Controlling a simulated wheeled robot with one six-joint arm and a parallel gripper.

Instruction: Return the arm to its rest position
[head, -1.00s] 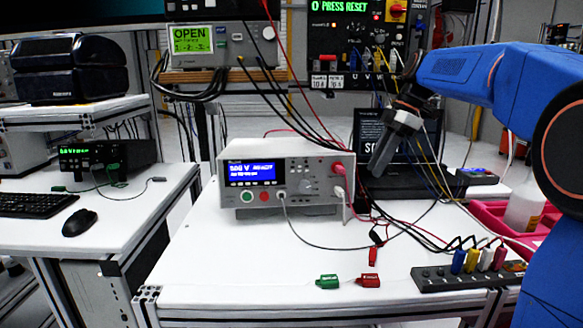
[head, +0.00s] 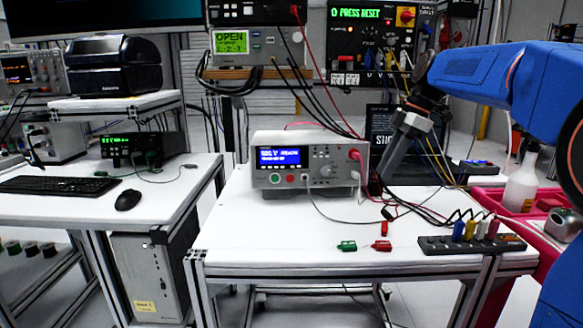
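My blue arm (head: 490,75) reaches in from the right edge of the head view, above the right side of the white workbench (head: 270,235). My gripper (head: 388,160) is a grey piece at the arm's end, pointing down in front of a dark laptop screen. It hangs just right of the grey tester (head: 290,180) with the blue display. The fingertips are small and dark against the laptop, so I cannot tell whether they are open or shut. I see no object clearly held in it.
Red and green clips (head: 382,245) and a black terminal strip with coloured plugs (head: 470,244) lie on the bench front. Cables run beside my gripper. A pink bin (head: 545,200) with a white bottle (head: 521,183) stands at right. The bench's front left is clear.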

